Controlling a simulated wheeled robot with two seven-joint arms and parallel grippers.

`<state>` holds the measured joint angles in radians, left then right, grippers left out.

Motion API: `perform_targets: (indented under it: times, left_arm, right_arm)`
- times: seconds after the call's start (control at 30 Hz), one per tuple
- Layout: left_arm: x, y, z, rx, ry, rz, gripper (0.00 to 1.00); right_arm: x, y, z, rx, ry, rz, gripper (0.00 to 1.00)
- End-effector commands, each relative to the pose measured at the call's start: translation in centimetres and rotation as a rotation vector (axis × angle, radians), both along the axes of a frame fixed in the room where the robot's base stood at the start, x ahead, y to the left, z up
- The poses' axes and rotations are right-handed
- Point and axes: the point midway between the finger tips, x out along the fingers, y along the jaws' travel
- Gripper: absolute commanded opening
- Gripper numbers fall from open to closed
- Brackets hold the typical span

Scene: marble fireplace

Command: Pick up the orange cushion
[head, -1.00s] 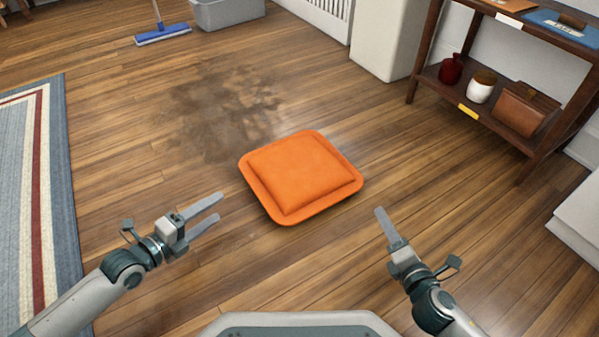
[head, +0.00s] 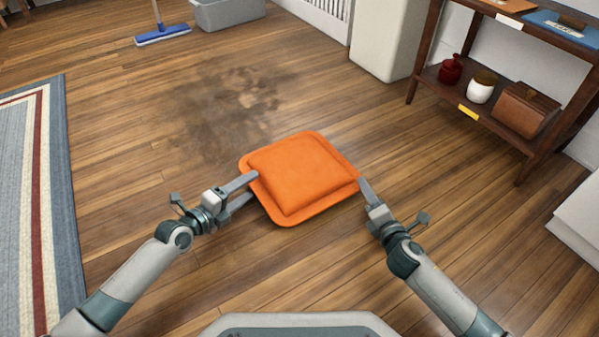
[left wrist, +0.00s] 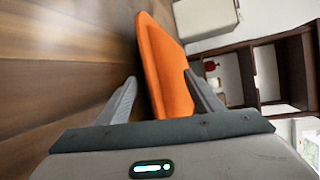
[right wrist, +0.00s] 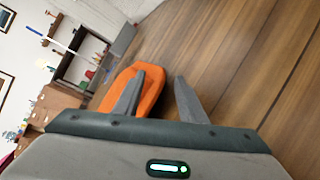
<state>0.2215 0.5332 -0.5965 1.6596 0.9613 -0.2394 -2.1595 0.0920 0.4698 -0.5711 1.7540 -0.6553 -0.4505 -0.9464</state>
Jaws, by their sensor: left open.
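The orange cushion (head: 302,172) lies on the wooden floor in front of me, square with a flat rim. My left gripper (head: 252,186) is open at its left edge, one finger over the rim and the other lower. In the left wrist view the cushion (left wrist: 164,65) stands between the spread fingers (left wrist: 159,78). My right gripper (head: 363,182) is at the cushion's right edge. In the right wrist view its fingers (right wrist: 160,74) are apart, and the cushion (right wrist: 152,97) shows behind one finger and partly in the gap. Whether either gripper touches it I cannot tell.
A dark stain (head: 235,105) marks the floor behind the cushion. A striped rug (head: 30,200) lies at left. A blue mop (head: 163,35) and grey bin (head: 228,12) stand at the back. A wooden shelf (head: 500,125) stands at right. Floor around the cushion is clear.

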Motion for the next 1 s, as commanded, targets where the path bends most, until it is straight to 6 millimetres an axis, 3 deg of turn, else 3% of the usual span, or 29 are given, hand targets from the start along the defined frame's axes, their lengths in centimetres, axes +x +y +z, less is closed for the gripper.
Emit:
perform_targets:
  times: [0.3,0.73,0.77,0.9,1.0]
  left_arm:
    - [2.9,-2.3,-0.9,-0.001,0.001,-0.001,0.60]
    - [3.4,-2.7,-1.1,0.000,0.000,-0.001,0.60]
    - [3.4,-2.7,-1.1,0.001,0.000,-0.001,0.58]
    - [3.4,-2.7,-1.1,0.001,0.000,-0.001,0.25]
    - [3.4,-2.7,-1.1,0.001,0.000,-0.001,0.24]
  right_arm:
    - [3.7,0.7,-0.8,0.001,0.000,0.000,0.38]
    - [4.3,0.9,-0.9,0.001,0.001,0.001,0.38]
    - [4.3,0.9,-0.9,0.001,0.001,0.001,0.35]
    - [4.3,0.8,-0.9,0.001,0.001,0.001,0.02]
    - [4.3,0.8,-0.9,0.001,0.001,0.001,0.00]
